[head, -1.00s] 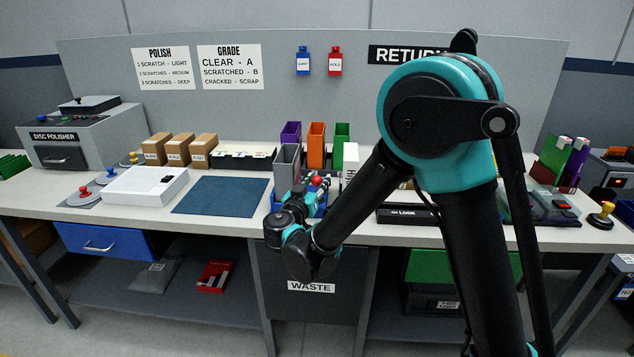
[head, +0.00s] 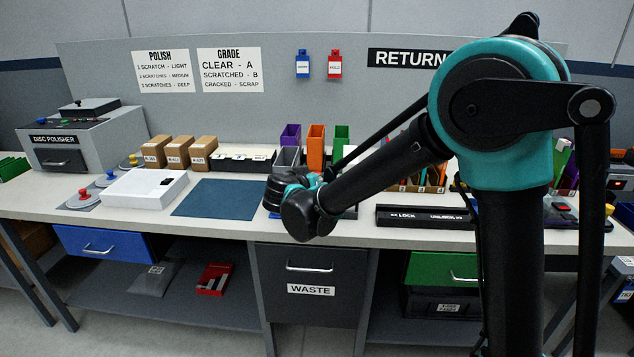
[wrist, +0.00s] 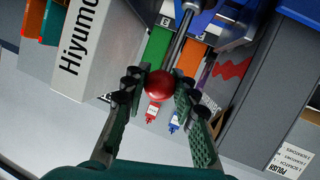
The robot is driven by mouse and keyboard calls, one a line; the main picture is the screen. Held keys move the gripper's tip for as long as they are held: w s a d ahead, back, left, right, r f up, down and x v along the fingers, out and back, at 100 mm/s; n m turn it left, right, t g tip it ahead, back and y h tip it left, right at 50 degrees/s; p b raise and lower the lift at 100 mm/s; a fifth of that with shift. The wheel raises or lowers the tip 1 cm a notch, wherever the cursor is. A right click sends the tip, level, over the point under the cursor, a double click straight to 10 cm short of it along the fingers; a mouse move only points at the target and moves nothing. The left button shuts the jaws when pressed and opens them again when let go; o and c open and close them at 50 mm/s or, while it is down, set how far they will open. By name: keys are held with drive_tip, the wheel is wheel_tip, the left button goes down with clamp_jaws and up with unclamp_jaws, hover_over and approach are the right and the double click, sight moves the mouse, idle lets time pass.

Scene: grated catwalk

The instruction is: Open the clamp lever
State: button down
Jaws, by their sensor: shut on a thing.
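The clamp lever shows in the wrist view as a metal rod (wrist: 183,35) ending in a round red knob (wrist: 161,86). The rod runs up to a blue body (wrist: 210,8) at the top edge, which is only partly in view. My gripper (wrist: 158,92) is shut on the red knob, with one green finger with black pads on each side of it. In the head view my wrist is over the front part of the bench, right of the blue mat. It hides the knob and most of the clamp there.
The bench carries a blue mat (head: 216,198), a white box (head: 145,188) and a black lock/unlock bar (head: 424,216). Upright purple, orange (head: 316,147) and green bins stand behind my wrist. A white block lettered "Hiyumo" (wrist: 82,60) is close to my left finger. The waste drawer (head: 310,267) lies below.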

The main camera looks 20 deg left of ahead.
drive_tip(key=w+g, duration=0.2)
drive_tip(key=w+a+g, duration=0.1)
drive_tip(key=g, duration=0.1)
drive_tip(key=shift+w+f+n+g, duration=0.15)
drive_tip(key=shift+w+n+g, duration=0.15)
drive_tip(key=shift+w+n, duration=0.1)
drive_tip(key=shift+w+a+f, duration=0.1)
drive_tip(key=shift+w+f, duration=0.15)
drive_tip(key=shift+w, duration=0.2)
drive_tip(key=c, duration=1.2)
unclamp_jaws()
drive_tip(key=v, duration=1.2)
drive_tip(key=shift+a, duration=0.2)
